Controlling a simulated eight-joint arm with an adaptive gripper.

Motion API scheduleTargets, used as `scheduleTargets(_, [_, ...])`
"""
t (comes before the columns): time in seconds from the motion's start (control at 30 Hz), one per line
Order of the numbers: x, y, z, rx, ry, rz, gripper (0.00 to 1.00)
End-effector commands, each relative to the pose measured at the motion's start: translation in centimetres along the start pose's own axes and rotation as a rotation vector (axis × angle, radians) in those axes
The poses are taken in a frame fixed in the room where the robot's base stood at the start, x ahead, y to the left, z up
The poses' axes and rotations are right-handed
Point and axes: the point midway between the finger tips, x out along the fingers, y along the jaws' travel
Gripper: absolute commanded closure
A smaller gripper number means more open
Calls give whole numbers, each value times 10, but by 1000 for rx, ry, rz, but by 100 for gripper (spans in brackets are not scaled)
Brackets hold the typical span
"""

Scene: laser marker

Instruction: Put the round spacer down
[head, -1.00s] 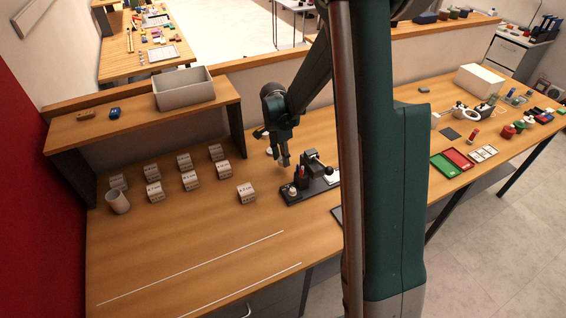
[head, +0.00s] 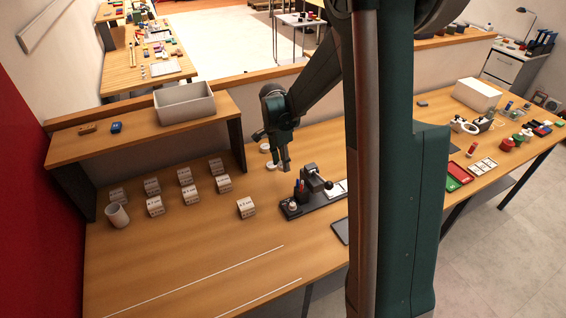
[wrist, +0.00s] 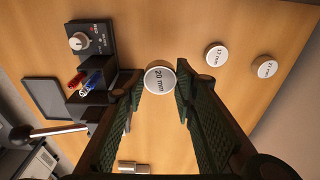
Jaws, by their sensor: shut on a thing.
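My gripper (wrist: 158,82) is shut on a round spacer (wrist: 160,79), a white-faced disc marked "20 mm", between its fingertips in the wrist view. In the head view my gripper (head: 286,167) points down over the bench (head: 200,258), just behind the laser marker's dark base (head: 318,203). The held spacer cannot be made out clearly there. I cannot tell whether it touches the bench. Two other round spacers, one marked "12 mm" (wrist: 216,55) and one farther right (wrist: 266,67), lie on the wood, apart from the held one.
Red and blue pens (wrist: 85,80) stand in a black holder left of my gripper, near a block with a round knob (wrist: 79,41). A dark flat plate (wrist: 47,99) lies farther left. Several labelled blocks (head: 246,208) stand left in the head view. Bare wood surrounds the spacers.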

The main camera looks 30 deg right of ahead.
Motion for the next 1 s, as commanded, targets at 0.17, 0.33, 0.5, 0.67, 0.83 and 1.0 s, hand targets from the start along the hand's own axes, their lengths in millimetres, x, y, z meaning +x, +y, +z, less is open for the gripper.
scheduleTargets(0.17, [0,0,0,0,0,0,85])
scheduleTargets(0.33, [0,0,0,0,0,0,85])
scheduleTargets(0.5, [-1,2,2,1,0,0,85])
scheduleTargets(0.67, [-4,8,14,4,-1,0,85])
scheduleTargets(0.83, [-11,24,35,15,-2,1,85])
scheduleTargets(1.0, [-20,48,66,31,-4,3,85])
